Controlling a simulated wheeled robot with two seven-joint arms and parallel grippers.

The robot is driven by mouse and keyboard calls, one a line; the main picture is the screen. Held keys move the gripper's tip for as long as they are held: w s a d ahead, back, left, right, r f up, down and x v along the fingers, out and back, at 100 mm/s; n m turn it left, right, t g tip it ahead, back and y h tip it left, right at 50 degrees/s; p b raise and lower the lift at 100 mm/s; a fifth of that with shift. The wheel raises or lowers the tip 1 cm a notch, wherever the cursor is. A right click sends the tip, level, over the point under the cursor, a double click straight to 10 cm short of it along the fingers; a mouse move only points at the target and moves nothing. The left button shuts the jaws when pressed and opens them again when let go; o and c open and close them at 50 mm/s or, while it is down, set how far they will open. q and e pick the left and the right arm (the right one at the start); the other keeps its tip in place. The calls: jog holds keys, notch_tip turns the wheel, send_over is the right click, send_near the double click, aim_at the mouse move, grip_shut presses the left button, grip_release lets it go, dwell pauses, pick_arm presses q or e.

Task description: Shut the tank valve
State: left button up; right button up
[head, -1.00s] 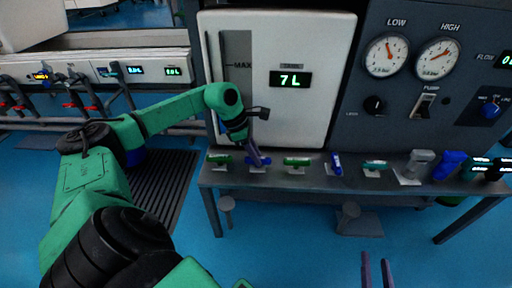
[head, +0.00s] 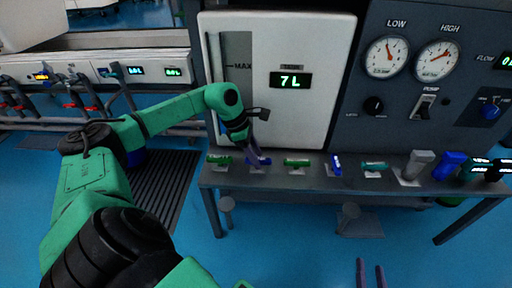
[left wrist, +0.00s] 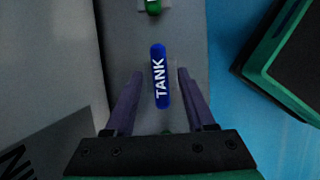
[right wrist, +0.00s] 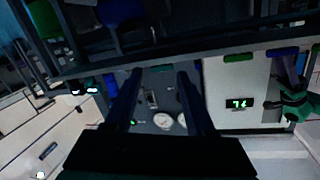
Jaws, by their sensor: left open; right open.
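The tank valve has a blue handle (left wrist: 161,85) marked "TANK" in white. In the left wrist view it lies lengthwise between the two purple fingers of my left gripper (left wrist: 160,72), with a visible gap on each side. In the head view the blue handle (head: 263,161) is partly hidden by my left gripper (head: 252,158), which is open and reaches down to the bench. My right gripper (head: 370,273) is open and empty at the bottom of the head view, away from the bench.
Green handles stand left (head: 219,160) and right (head: 297,162) of the tank valve on the grey bench. Another blue handle (head: 336,165) and a teal handle (head: 375,166) are further right. The panel with two gauges (head: 387,55) rises behind. Open blue floor lies in front.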

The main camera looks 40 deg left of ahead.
pick_arm(q)
jog(key=shift+r, duration=0.15)
jog(key=shift+a+r, duration=0.1)
jog(key=shift+r, duration=0.05)
jog(key=p+v, duration=0.1)
jog(key=v, duration=0.2)
jog(key=p+v, duration=0.2)
jog(key=v, duration=0.9)
jog(key=shift+p, duration=0.4)
pick_arm(e)
jog(key=s+f+g, duration=0.3)
jog(key=s+f, duration=0.1)
jog(key=s, duration=0.2)
jog(key=shift+s+a+g, duration=0.15)
jog(key=shift+s+g, duration=0.05)
jog(key=shift+g, duration=0.1)
pick_arm(q)
jog(key=shift+s, duration=0.1)
